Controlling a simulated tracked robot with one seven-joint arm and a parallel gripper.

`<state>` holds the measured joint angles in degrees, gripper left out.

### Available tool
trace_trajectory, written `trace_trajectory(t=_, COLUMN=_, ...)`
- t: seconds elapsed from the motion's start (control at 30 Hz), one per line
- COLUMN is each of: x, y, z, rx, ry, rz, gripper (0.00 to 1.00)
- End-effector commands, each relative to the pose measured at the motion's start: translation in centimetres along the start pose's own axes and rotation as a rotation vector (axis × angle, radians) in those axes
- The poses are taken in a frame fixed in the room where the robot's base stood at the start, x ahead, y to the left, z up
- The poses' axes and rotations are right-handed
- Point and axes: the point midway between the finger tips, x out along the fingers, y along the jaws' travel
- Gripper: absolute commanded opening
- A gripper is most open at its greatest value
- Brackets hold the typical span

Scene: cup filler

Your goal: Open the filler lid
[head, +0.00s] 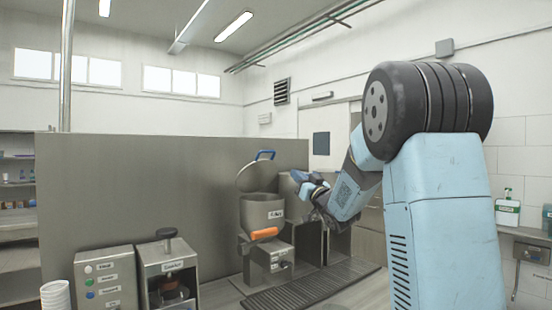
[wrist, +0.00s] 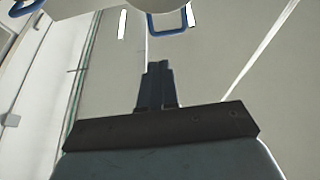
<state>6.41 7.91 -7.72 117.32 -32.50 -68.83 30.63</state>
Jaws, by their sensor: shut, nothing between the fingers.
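The filler (head: 262,212) is a grey pot on a stand, with an orange handle (head: 264,233) at its front. Its round lid (head: 254,178) stands tilted up at the back of the pot, with a blue handle (head: 265,154) at its upper edge. The pot's mouth looks uncovered. My gripper (head: 303,178) is to the right of the lid, apart from it. In the wrist view my gripper (wrist: 158,68) has its fingers together and empty. A blue handle (wrist: 168,30) shows beyond the fingertips there, under a pale rounded surface.
A second grey container (head: 288,187) stands behind the filler, partly hidden by my gripper. A drip grate (head: 310,286) lies in front. A button box (head: 106,282) and a small machine (head: 167,275) stand at the left, beside white cups (head: 56,296). A grey partition (head: 140,195) is behind.

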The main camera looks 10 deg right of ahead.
Motion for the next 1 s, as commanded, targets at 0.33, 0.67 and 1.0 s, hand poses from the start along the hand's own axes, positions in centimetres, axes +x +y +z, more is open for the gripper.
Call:
trace_trajectory(t=0.33, x=1.9, y=-0.1, z=0.2, rx=0.010, ry=0.036, rz=-0.040, gripper=0.00)
trace_trajectory(t=0.67, x=7.5, y=-0.3, z=0.1, rx=0.011, ry=0.035, rz=-0.039, gripper=0.00)
trace_trajectory(t=1.0, x=12.7, y=-0.4, z=-0.1, rx=0.009, ry=0.035, rz=-0.039, gripper=0.00)
